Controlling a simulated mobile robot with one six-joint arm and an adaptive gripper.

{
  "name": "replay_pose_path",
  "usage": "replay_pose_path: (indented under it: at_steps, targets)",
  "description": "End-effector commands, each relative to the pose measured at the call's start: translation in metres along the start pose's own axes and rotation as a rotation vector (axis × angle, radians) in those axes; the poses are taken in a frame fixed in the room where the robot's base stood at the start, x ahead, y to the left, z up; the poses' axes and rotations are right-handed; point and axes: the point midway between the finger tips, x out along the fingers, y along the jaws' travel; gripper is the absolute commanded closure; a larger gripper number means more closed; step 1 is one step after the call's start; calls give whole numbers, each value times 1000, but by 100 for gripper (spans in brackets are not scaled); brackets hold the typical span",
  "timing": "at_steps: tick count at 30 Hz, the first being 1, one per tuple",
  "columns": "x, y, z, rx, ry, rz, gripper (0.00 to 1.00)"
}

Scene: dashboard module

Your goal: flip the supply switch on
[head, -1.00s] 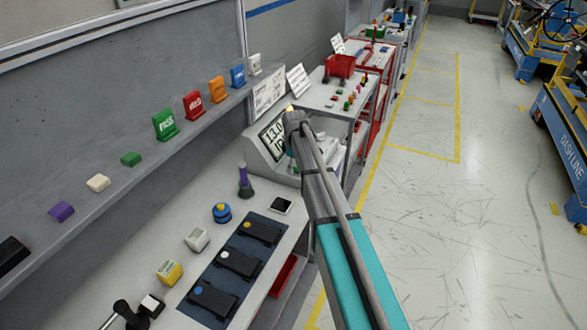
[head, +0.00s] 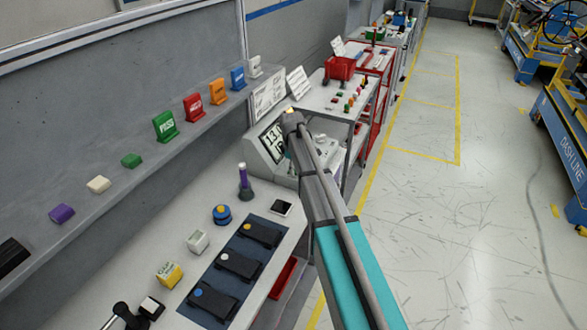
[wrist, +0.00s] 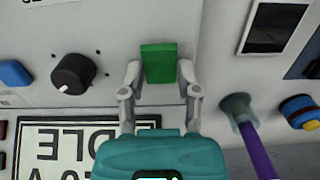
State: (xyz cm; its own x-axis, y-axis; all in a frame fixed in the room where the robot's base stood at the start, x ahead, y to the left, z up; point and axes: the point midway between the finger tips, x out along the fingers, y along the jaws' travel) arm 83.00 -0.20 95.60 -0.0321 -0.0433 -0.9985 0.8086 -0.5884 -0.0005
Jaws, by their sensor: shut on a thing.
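The grey bench supply (head: 257,158) stands at the far end of the bench, its screen partly hidden behind my arm. In the wrist view its display (wrist: 75,148) appears upside down and reads IDLE. A green switch (wrist: 158,63) stands on the supply's panel. My gripper (wrist: 159,70) has one finger on each side of the green switch and is shut on it. The head view does not show the fingers clearly; my arm covers them. Which way the switch is tilted I cannot tell.
A black knob (wrist: 73,74) and a blue button (wrist: 14,73) are left of the switch in the wrist view. A purple-handled tool (head: 244,180) stands upright on the bench, near a blue-and-yellow button (head: 221,214). A shelf with coloured blocks runs along the left.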

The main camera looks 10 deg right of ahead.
Motion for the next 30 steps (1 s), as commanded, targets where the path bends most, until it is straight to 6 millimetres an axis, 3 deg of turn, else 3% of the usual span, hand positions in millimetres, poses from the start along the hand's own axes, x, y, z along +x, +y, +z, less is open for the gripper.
replay_pose_path:
  at_steps: [7, 17, 18, 21, 23, 30]
  targets:
    - [1, 3, -4, 0, -124, 3, 100]
    - [0, 2, -3, 1, -138, 5, 100]
    - [0, 2, -3, 1, -138, 5, 50]
    - [0, 2, -3, 1, -138, 4, 31]
    - [0, 2, -3, 1, -138, 3, 23]
    - [0, 1, -3, 0, -137, 2, 23]
